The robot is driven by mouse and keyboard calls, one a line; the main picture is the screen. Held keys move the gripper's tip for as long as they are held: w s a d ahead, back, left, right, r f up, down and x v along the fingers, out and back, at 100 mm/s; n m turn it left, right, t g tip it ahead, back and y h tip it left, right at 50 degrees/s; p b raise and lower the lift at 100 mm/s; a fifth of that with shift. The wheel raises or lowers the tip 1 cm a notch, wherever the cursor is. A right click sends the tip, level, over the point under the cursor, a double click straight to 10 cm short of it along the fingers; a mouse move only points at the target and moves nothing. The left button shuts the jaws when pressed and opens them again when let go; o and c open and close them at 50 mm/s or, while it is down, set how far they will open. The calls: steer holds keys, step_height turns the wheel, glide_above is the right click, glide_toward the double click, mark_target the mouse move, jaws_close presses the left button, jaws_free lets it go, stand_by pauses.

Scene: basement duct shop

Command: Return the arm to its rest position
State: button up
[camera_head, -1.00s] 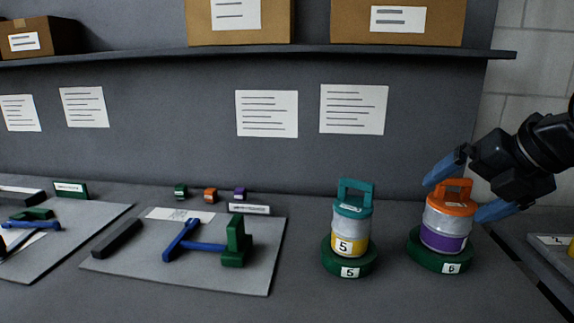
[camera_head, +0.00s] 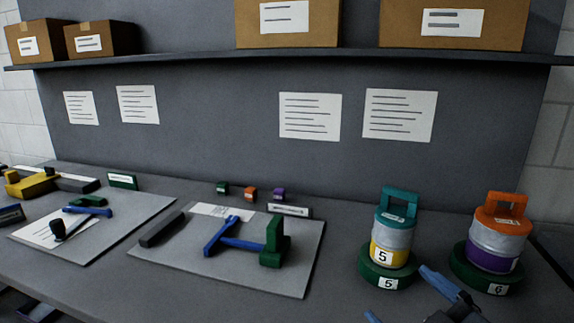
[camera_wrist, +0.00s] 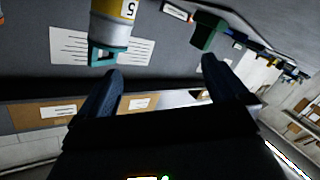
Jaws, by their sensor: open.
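My gripper (camera_head: 406,296) is at the bottom right of the head view, partly cut off by the lower edge, with its blue fingers apart. It is in front of the two canisters and holds nothing. In the wrist view my gripper (camera_wrist: 162,68) shows both fingers spread with an empty gap. The teal-topped canister (camera_head: 390,240) stands upright on a green round base (camera_head: 365,276) marked 5. The orange-topped canister (camera_head: 497,240) stands upright on a green base (camera_head: 462,272) marked 6. The teal-topped canister shows inverted in the wrist view (camera_wrist: 110,30), beyond the left finger.
A grey mat (camera_head: 290,287) holds blue, green and black parts. Another mat (camera_head: 150,207) with parts lies further left. Small coloured blocks (camera_head: 250,194) stand at the back. A shelf (camera_head: 210,56) with cardboard boxes (camera_head: 288,22) runs above the bench.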

steer(key=s+f+m, duration=0.1)
steer(key=s+f, duration=0.1)
steer(key=s+f+m+h, duration=0.1)
steer(key=s+f+m, duration=0.1)
steer(key=s, duration=0.1)
steer(key=s+f+m+h, duration=0.1)
steer(key=s, duration=0.2)
steer(key=shift+s+a+f+m, duration=0.15)
steer(key=shift+a+f+m, duration=0.2)
steer(key=shift+f+m, duration=0.05)
steer(key=s+d+m+h, duration=0.1)
steer(key=s+d+m, duration=0.1)
steer(key=s, duration=1.1)
steer(key=s+d+m+g+h, duration=0.1)
steer(key=s+d+m, duration=0.1)
steer(key=s, duration=1.2)
steer(key=shift+d+f+p, duration=0.4)
steer(key=shift+d, duration=0.1)
steer(key=shift+s, duration=0.1)
